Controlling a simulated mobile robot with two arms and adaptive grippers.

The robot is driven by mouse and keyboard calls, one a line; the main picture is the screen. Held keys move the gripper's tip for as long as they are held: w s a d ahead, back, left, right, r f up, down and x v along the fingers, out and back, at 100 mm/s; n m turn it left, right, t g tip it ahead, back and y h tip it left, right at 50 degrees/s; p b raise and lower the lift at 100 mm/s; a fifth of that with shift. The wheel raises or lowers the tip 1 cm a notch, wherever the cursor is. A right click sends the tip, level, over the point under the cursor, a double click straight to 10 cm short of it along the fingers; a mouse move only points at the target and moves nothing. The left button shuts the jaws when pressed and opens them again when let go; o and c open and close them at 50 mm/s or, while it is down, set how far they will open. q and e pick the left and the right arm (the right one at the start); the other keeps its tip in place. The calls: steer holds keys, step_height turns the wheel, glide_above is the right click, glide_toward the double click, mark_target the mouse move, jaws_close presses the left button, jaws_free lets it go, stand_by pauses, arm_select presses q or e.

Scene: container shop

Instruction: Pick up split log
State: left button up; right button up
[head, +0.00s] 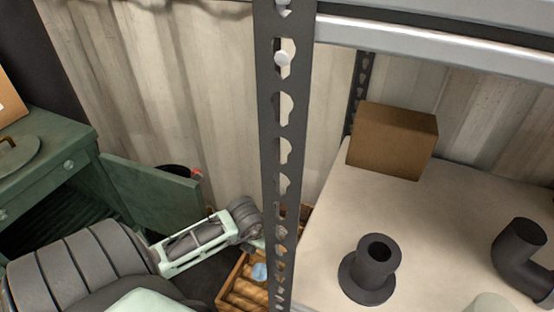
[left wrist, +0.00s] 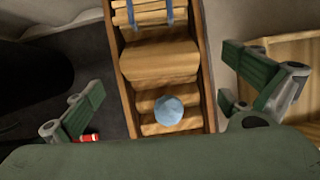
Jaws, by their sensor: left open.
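Several split logs (left wrist: 160,62) lie in a narrow wooden crate (left wrist: 122,78) in the left wrist view. One wide pale log lies across the crate above the others in the picture. The logs also show in the head view (head: 246,298), low beside the shelf post and partly hidden by it. My left gripper (left wrist: 164,100) is open, its green-padded fingers apart on either side of the crate. No log is seen between the pads in contact. In the head view the post hides the gripper's end. My right gripper is not in view.
A light blue faceted object (left wrist: 169,111) lies over the lower logs. Blue-strapped wood (left wrist: 145,13) fills the crate's far end. A second wooden box (left wrist: 287,62) stands right. A dark perforated post (head: 283,150) stands before my left arm. A green cabinet door (head: 150,195) hangs open left.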

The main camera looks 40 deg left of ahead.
arm_select(q)
steer(key=shift+x, duration=0.75)
steer(key=b+x, duration=0.1)
steer(key=x, duration=0.1)
steer(key=s+b+x, duration=0.1)
steer(key=x, duration=0.1)
steer(key=shift+w+f, duration=0.1)
steer(key=shift+f, duration=0.35)
steer(key=shift+w+f, duration=0.2)
steer(key=shift+f, duration=0.15)
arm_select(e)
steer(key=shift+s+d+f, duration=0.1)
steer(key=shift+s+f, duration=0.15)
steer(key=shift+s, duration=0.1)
arm_select(q)
steer(key=c, duration=1)
steer(key=shift+r, duration=0.1)
